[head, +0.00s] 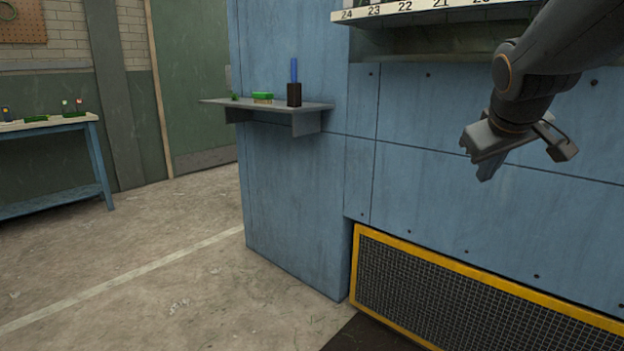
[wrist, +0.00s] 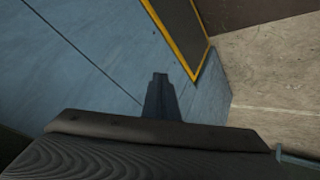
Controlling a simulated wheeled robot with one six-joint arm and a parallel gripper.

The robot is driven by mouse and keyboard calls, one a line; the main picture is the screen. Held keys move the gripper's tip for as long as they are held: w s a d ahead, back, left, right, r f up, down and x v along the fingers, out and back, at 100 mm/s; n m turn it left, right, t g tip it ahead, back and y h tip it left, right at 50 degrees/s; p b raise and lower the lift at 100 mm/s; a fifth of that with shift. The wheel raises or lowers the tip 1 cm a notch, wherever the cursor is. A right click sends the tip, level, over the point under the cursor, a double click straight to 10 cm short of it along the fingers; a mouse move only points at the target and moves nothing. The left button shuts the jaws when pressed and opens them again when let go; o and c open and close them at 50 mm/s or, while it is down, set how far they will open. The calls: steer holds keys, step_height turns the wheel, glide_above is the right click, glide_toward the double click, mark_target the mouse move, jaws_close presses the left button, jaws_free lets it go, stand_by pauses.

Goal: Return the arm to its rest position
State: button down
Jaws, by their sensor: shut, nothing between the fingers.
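My gripper (head: 484,172) hangs at the upper right of the head view, at the end of my dark arm. It points down and to the left, in front of the blue panel wall. Its fingers are shut with nothing between them. In the wrist view the closed fingertips (wrist: 160,77) show at the centre, and the dark gripper body fills the bottom of the picture.
A grey shelf (head: 270,107) on the blue wall (head: 300,200) holds a green-topped brush (head: 262,97) and a dark holder (head: 294,95) with a blue stick. A yellow-framed mesh panel (head: 450,292) is low at right. A numbered rack (head: 420,9) is above.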

steer(key=s+a+f+g+y+p, duration=0.1)
steer(key=s+a+f+g+y, duration=0.1)
steer(key=s+a+f, duration=0.5)
steer(key=s+a+f+g+y+p, duration=0.1)
steer(key=s+a+f+g, duration=0.2)
steer(key=a, duration=0.6)
steer(key=s+a+f+g+y+p, duration=0.1)
steer(key=s+a+f, duration=0.25)
steer(key=s, duration=0.25)
steer(key=s+a+f+g, duration=0.2)
steer(key=s+a, duration=0.3)
steer(key=s, duration=0.2)
steer(key=d+r+m+p, duration=0.2)
steer(key=d+r+p, duration=0.7)
steer(key=p, duration=0.8)
steer(key=shift+d+h, duration=0.3)
